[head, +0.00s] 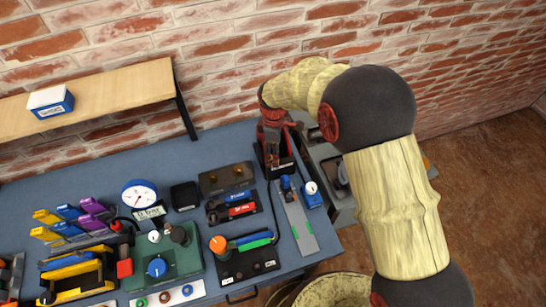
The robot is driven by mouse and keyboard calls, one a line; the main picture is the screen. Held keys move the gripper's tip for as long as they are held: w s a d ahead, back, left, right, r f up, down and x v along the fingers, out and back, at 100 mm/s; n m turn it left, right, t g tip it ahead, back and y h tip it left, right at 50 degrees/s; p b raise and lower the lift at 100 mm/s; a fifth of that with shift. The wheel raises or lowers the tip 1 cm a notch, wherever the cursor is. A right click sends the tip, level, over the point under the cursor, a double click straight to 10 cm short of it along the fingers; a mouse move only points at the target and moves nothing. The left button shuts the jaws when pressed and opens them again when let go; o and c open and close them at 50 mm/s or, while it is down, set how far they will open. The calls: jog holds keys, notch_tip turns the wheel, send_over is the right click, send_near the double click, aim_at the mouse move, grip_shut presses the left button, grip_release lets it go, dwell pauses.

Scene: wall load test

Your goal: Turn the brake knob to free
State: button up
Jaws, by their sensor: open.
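A green device (183,262) stands at the front middle of the blue bench. It carries a blue knob (157,268), a black knob (181,236) and a small white dial (154,236). I cannot read which knob is the brake knob; no "free" mark is legible. My gripper (272,160), red and dark, points down at the back right of the bench, by the brick wall. It is open, over or beside a small black stand with a white label (285,168). Its fingertips are hard to make out, and I cannot tell whether they touch the stand. It is well apart from the green device.
A round white gauge (139,193) stands behind the green device. A black tray with an orange-handled tool (218,244) and a grey plate (296,220) lie to its right. Colored clamps (70,212) crowd the left. A wooden shelf (120,88) overhangs the back left.

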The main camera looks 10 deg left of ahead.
notch_tip(320, 180, up, 9)
jog(key=shift+f, duration=0.15)
jog(key=shift+w, duration=0.1)
